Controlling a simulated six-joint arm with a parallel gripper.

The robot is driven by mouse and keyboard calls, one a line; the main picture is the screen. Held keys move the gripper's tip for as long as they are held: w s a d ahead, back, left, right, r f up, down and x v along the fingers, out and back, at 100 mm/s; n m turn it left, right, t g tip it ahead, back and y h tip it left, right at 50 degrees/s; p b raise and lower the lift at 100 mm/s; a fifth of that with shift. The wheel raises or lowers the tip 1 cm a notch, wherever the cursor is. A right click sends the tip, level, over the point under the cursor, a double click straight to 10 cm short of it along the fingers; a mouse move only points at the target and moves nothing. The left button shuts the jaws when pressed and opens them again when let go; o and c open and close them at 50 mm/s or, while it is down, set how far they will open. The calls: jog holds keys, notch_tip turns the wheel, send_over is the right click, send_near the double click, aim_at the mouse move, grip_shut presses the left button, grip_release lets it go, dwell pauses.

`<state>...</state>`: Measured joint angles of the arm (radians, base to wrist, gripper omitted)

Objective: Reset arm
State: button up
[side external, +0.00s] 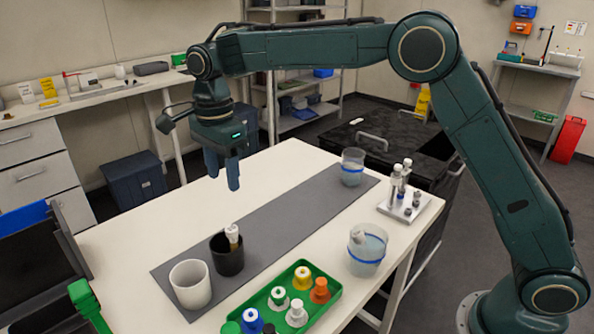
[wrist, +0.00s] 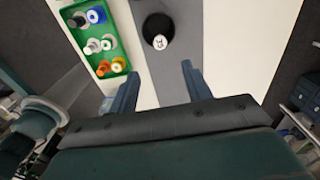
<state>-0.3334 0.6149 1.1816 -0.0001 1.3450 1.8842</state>
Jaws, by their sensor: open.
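My gripper (side external: 222,172) hangs from my arm above the far left part of the white table (side external: 130,240), pointing down. Its two blue fingers are apart with nothing between them. In the wrist view the open fingers (wrist: 159,82) frame bare table and part of the grey mat (wrist: 174,82). The fingers touch nothing that I can see.
On the mat stand a white cup (side external: 190,285), a black cup (side external: 226,260) holding a white-capped item, and a clear beaker (side external: 352,168). A green tray (side external: 330,300) holds several coloured bottles. A blue-banded beaker (side external: 367,252) and a metal rack (side external: 405,205) stand at the right.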

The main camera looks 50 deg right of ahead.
jog(key=shift+r, duration=0.1)
jog(key=s+d+r+n+t, duration=0.3)
jog(key=s+d+r+n, duration=0.65)
jog(key=s, duration=0.55)
jog(key=s+d+f+n+t, duration=0.1)
jog(key=s+d+n, duration=0.3)
jog(key=s, duration=0.5)
jog(key=s+d+f+n+t, duration=0.1)
jog(key=s+d+f+n, duration=0.3)
jog(key=s, duration=0.5)
jog(key=shift+s+d+f+t, duration=0.2)
jog(key=shift+s+t, duration=0.1)
jog(key=shift+s, duration=0.1)
